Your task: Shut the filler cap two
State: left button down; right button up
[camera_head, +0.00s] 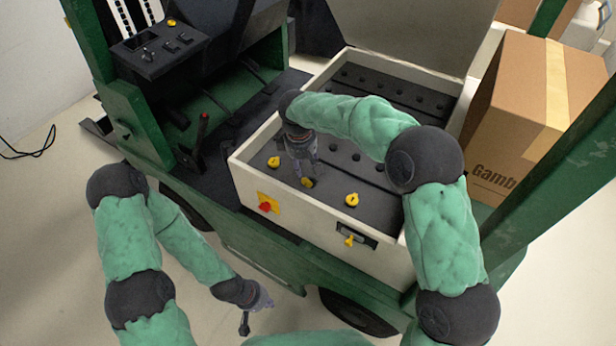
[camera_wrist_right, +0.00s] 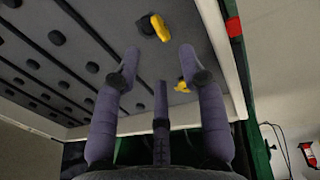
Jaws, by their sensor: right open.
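Three yellow filler caps stand in a row on the dark top inside the white-walled box: a left cap (camera_head: 273,162), a middle cap (camera_head: 308,183) and a right cap (camera_head: 351,199). My right gripper (camera_head: 305,174) points down at the middle cap and partly hides it. In the right wrist view, my open right gripper (camera_wrist_right: 159,56) has a yellow cap (camera_wrist_right: 159,28) just beyond its fingertips, seemingly tilted beside a dark round opening. Another yellow cap (camera_wrist_right: 182,87) is partly behind a finger. My left gripper (camera_head: 257,314) hangs low in front of the vehicle, empty, fingers apart.
A red knob on a yellow plate (camera_head: 266,204) and a yellow-keyed socket (camera_head: 350,240) are on the box's front wall. A cardboard carton (camera_head: 535,110) stands right of the box. A red-tipped lever (camera_head: 203,120) rises at its left. Floor is clear at lower left.

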aim_at(306, 179)
jog(key=f, duration=0.3)
jog(key=f+b, duration=0.1)
jog(key=f, duration=0.1)
jog(key=w+d+f+b, duration=0.1)
jog(key=f, duration=0.2)
jog(key=shift+f, duration=0.3)
jog(key=shift+a, duration=0.1)
grip_shut()
